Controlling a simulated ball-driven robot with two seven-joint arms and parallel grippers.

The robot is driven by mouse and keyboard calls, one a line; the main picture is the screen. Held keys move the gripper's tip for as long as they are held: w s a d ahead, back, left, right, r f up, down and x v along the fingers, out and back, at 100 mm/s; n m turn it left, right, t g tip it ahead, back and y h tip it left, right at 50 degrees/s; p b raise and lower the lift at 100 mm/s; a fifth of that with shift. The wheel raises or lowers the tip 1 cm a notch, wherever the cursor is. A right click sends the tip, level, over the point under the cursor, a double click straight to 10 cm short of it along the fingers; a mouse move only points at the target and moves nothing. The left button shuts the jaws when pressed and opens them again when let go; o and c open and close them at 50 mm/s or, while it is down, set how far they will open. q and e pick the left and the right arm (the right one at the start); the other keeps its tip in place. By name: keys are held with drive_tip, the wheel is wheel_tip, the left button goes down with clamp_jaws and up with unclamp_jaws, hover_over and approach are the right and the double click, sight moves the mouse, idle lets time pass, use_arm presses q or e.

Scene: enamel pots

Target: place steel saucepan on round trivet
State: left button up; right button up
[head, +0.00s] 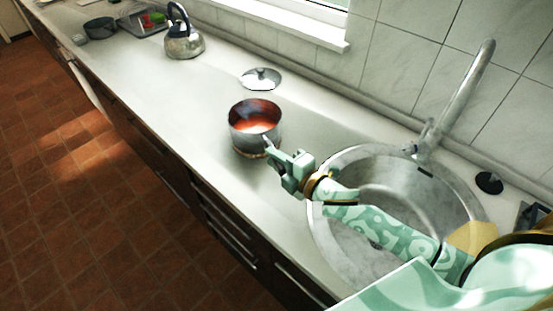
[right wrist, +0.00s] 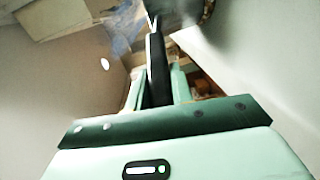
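The steel saucepan (head: 241,141), with orange-red contents, is upright on or just above the round trivet (head: 248,155). Only a thin brownish edge of the trivet shows below the pan; I cannot tell whether they touch. My right gripper (head: 272,154) is at the pan's handle, on the side toward the sink. In the right wrist view the dark handle (right wrist: 157,70) runs between the fingers of my right gripper (right wrist: 158,88), which look closed against it. Part of the pan shows blurred at the top of that view. My left gripper is not in view.
A steel lid (head: 262,79) lies on the counter behind the pan. A kettle (head: 184,42), a dark pot (head: 101,28) and a tray (head: 143,22) stand farther left. The round sink (head: 335,240) and tap (head: 465,88) are at right. Counter (head: 150,85) left of the pan is clear.

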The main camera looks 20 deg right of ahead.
drive_tip(key=o, duration=0.4)
drive_tip(key=shift+r, duration=0.1)
drive_tip(key=v, duration=1.2)
drive_tip(key=shift+p, duration=0.45)
